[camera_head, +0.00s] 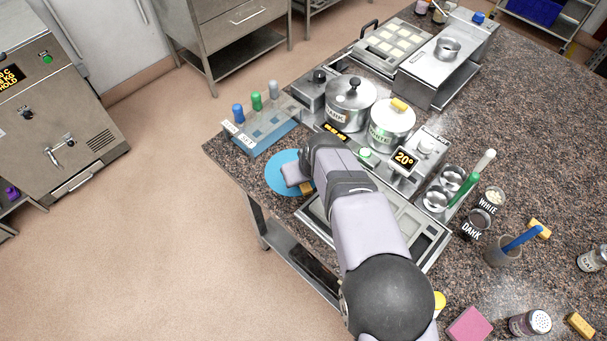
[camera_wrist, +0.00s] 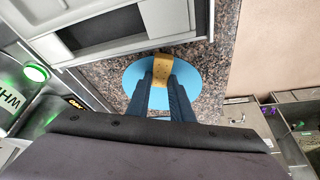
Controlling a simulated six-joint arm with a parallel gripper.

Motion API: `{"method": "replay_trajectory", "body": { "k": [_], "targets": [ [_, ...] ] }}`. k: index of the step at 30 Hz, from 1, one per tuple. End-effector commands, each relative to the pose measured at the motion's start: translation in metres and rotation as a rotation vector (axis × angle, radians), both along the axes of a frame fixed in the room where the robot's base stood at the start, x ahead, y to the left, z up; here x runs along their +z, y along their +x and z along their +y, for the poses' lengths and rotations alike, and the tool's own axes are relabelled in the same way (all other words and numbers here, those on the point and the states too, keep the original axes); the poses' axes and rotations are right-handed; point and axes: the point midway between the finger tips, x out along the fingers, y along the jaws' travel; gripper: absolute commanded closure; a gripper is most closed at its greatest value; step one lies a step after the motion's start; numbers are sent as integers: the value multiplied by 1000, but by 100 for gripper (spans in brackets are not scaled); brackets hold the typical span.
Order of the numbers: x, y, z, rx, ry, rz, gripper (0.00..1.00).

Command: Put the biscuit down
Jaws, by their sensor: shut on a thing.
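The biscuit (camera_wrist: 163,68) is a small golden-brown bar with dark dots, held between the dark fingertips of my gripper (camera_wrist: 163,80). In the head view a little of the biscuit (camera_head: 306,188) shows beside my gripper, and my wrist hides the fingers. A round blue mat (camera_wrist: 136,75) lies on the speckled counter behind the biscuit in the wrist view. The mat (camera_head: 276,175) also shows in the head view, partly hidden by my arm. The biscuit is over the mat's edge area. I cannot tell whether it touches the mat.
A metal tray frame (camera_head: 432,243) lies under my arm, close to the mat. Two lidded pots (camera_head: 350,105) stand behind, with a blue-based rack (camera_head: 262,138) of coloured-handled tools at the left. The counter's edge (camera_head: 232,175) is close to the mat's left.

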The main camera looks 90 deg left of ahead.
Motion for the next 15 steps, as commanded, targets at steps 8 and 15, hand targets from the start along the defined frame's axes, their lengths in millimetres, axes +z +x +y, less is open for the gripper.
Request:
{"method": "replay_trajectory", "body": {
  "k": [8,15],
  "targets": [
    [-5,0,0,0,1,0,100],
    [-8,0,0,0,1,0,75]
  ]
}}
